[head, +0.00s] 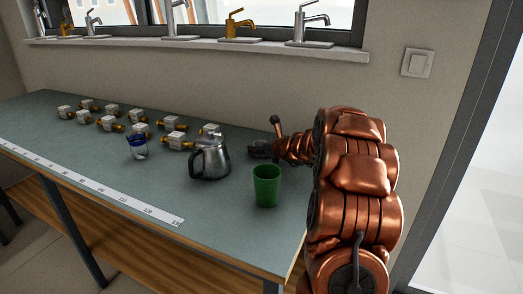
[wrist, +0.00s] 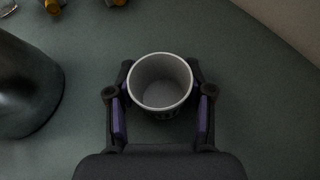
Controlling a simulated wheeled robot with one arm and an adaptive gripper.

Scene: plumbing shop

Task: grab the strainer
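In the wrist view a pale, round, cup-shaped thing (wrist: 161,101) with a light rim and dark marks on its near side stands upright, its open top towards the camera. I cannot tell for sure whether it is the strainer. My gripper (wrist: 160,88) is open, with one finger on each side of it. The fingertips are close to its rim; narrow gaps show beside the pads. In the head view my gripper (head: 259,150) is low over the table's right part, and the cup-shaped thing cannot be made out there.
A metal pitcher (head: 212,160) stands left of my gripper, and a green cup (head: 267,186) in front of it. A blue-and-clear jar (head: 138,148) and several brass-and-white valves (head: 172,124) are farther left on the table (head: 120,172). A ruler strip (head: 92,186) runs along the front edge.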

